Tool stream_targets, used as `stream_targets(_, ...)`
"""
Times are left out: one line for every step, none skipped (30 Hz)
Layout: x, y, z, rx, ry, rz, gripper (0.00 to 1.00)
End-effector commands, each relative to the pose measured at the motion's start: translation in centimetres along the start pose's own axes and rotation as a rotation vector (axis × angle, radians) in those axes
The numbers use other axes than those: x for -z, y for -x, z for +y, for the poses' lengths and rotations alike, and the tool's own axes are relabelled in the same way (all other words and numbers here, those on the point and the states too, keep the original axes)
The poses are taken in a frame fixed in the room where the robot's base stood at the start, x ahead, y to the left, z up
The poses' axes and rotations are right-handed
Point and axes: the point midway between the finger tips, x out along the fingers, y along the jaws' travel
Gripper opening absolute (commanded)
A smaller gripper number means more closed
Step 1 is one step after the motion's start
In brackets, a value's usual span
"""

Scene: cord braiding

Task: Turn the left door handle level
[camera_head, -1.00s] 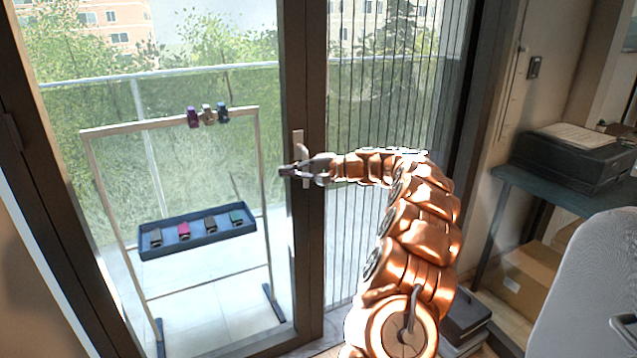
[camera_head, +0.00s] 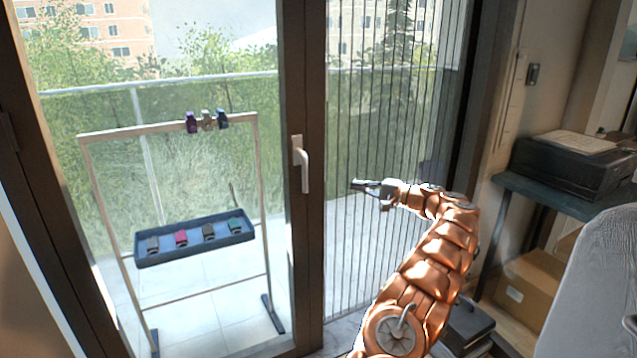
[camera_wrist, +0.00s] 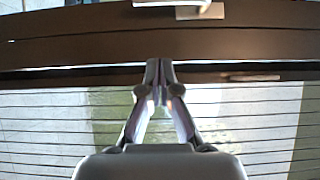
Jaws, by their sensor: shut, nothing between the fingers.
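The door handle (camera_head: 304,168) is pale, on the dark door frame (camera_head: 312,250) left of my gripper. Its lever hangs down, nearly vertical, from its backplate. In the wrist view a pale part of the handle (camera_wrist: 187,10) shows at the top edge, cut off by the frame. My gripper (camera_head: 356,186) is shut and empty, to the right of the handle and apart from it, in front of the ribbed glass panel. Its two fingertips (camera_wrist: 159,66) meet in the wrist view, pointing toward the dark frame.
Behind the left glass, a rack (camera_head: 170,124) carries several small clips on its top bar and a blue tray (camera_head: 195,252). A dark printer (camera_head: 575,165) on a desk, a cardboard box (camera_head: 540,285) and a grey chair (camera_head: 595,270) stand at the right.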

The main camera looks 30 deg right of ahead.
Motion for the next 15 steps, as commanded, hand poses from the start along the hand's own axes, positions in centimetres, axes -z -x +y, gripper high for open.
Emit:
stream_targets(0.0,-0.1,0.0,0.000,0.000,-0.001,0.00)
stream_targets(0.0,-0.1,0.0,0.000,0.000,-0.001,0.00)
stream_targets(0.0,-0.3,0.0,0.000,0.000,-0.001,0.00)
stream_targets(-0.1,-0.5,0.0,0.000,0.000,-0.002,0.00)
stream_targets(-0.1,-0.7,0.0,-0.001,0.000,-0.003,0.00)
stream_targets(-0.1,-1.1,0.0,-0.001,0.000,-0.004,0.00)
stream_targets(-0.1,-1.5,-0.1,0.000,0.000,-0.004,0.00)
stream_targets(-0.1,-1.9,-0.1,0.000,0.000,-0.005,0.00)
stream_targets(-0.1,-2.5,-0.1,0.000,0.000,-0.005,0.00)
stream_targets(-0.1,-3.0,-0.1,0.000,0.000,-0.004,0.00)
stream_targets(-0.1,-3.5,-0.1,-0.001,0.000,-0.003,0.00)
stream_targets(-0.1,-4.2,-0.1,-0.001,0.000,-0.002,0.00)
stream_targets(-0.1,-4.7,-0.1,-0.001,0.000,-0.002,0.00)
stream_targets(-0.1,-5.2,-0.1,-0.001,-0.001,-0.002,0.00)
stream_targets(-0.1,-5.9,-0.1,-0.002,0.000,-0.003,0.00)
